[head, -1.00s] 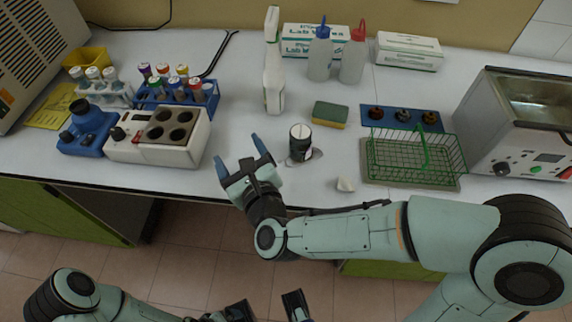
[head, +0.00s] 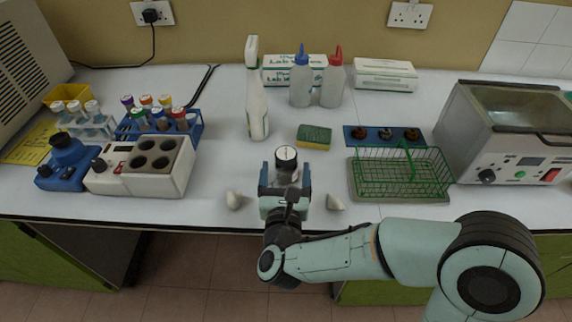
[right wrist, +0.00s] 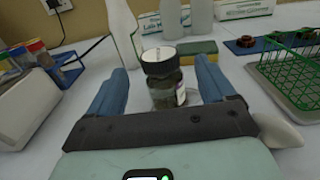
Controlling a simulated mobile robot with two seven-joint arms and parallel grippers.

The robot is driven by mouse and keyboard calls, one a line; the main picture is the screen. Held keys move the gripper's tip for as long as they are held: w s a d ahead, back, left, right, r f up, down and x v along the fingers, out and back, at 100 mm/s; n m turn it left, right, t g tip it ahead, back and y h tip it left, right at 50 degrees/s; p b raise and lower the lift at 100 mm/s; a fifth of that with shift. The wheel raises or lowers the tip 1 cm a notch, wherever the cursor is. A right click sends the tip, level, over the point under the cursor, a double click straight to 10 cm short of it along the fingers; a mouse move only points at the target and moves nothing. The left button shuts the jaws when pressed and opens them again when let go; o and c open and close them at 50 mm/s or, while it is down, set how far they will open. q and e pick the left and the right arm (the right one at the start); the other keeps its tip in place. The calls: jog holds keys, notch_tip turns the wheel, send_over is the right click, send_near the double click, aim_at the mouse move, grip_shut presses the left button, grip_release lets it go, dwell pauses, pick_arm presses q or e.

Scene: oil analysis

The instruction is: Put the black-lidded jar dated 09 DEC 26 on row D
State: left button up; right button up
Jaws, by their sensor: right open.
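A small dark jar with a black lid and a pale disc on top (head: 286,158) stands upright on the white counter, near the front edge. It also shows in the right wrist view (right wrist: 163,80), where part of a label is visible but no date can be read. My right gripper (head: 285,175) is open, its blue fingers on either side of the jar. In the right wrist view the gripper (right wrist: 162,78) shows a gap between each finger and the jar. My left gripper is out of view. No row D marking can be made out.
A green wire basket (head: 400,172) and a blue tray (head: 370,135) with dark round pieces stand right of the jar. A sponge (head: 314,136) and spray bottle (head: 257,108) are behind. A tube heater block (head: 140,165) is left.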

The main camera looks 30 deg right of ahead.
aim_at(286, 165)
jog(key=x, duration=0.5)
jog(key=shift+w+f+p, duration=0.2)
jog(key=shift+f+p, duration=0.1)
jog(key=shift+f, duration=0.05)
jog(key=c, duration=1.3)
